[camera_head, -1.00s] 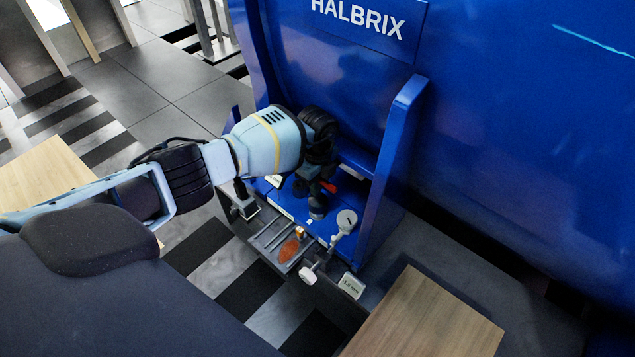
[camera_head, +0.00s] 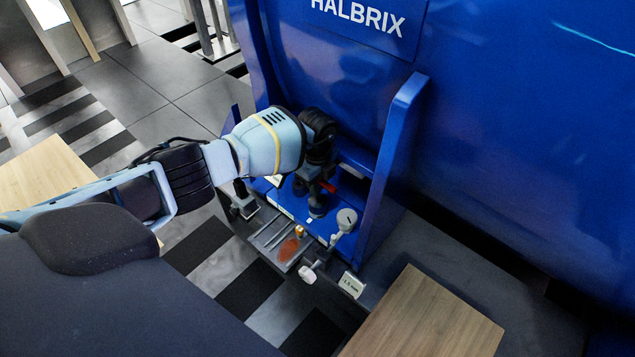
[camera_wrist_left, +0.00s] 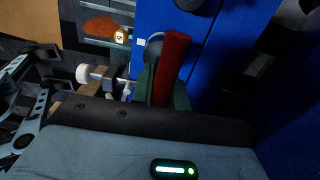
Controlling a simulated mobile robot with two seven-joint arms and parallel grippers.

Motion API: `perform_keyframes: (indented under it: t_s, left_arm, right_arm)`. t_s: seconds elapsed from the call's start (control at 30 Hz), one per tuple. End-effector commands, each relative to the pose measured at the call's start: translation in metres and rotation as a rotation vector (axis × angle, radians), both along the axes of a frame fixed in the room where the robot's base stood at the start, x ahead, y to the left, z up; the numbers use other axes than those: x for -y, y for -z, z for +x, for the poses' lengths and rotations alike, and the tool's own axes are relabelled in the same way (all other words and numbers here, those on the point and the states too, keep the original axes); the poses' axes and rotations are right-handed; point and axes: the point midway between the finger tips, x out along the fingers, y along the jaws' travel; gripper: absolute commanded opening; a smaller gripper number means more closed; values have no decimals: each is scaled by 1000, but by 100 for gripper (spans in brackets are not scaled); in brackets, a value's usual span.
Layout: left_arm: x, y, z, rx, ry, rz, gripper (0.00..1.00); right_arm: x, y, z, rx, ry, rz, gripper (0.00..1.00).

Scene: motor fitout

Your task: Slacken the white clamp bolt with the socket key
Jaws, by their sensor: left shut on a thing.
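My left gripper (camera_head: 320,180) reaches into the recess at the foot of the blue motor housing. In the left wrist view its dark fingers (camera_wrist_left: 165,88) are shut on a red bar (camera_wrist_left: 171,62), which looks like the socket key's handle. In the head view a bit of red (camera_head: 328,187) shows at the fingers, above a dark upright part (camera_head: 317,206); whether they are one piece is unclear. The white clamp bolt (camera_head: 307,275) sticks out at the tray's front, apart from the gripper; it also shows in the left wrist view (camera_wrist_left: 83,73). My right gripper is not in view.
A grey tray (camera_head: 262,236) with slots and an orange-brown patch (camera_head: 288,249) is beside the bolt. A round dial gauge (camera_head: 346,218) stands at its right, above a small label (camera_head: 351,285). Blue side walls (camera_head: 398,140) bound the recess. A wooden top (camera_head: 430,318) is at front right.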

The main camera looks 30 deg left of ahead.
Motion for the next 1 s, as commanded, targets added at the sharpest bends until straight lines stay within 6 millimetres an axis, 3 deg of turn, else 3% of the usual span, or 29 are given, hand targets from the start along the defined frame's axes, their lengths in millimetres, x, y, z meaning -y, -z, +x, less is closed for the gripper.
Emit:
perform_keyframes:
  t_s: [0.37,1.0]
  left_arm:
    - [0,6,1,2,0,0,0]
    - [0,17,1,1,0,0,0]
  right_arm:
    - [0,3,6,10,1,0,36]
    - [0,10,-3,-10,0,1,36]
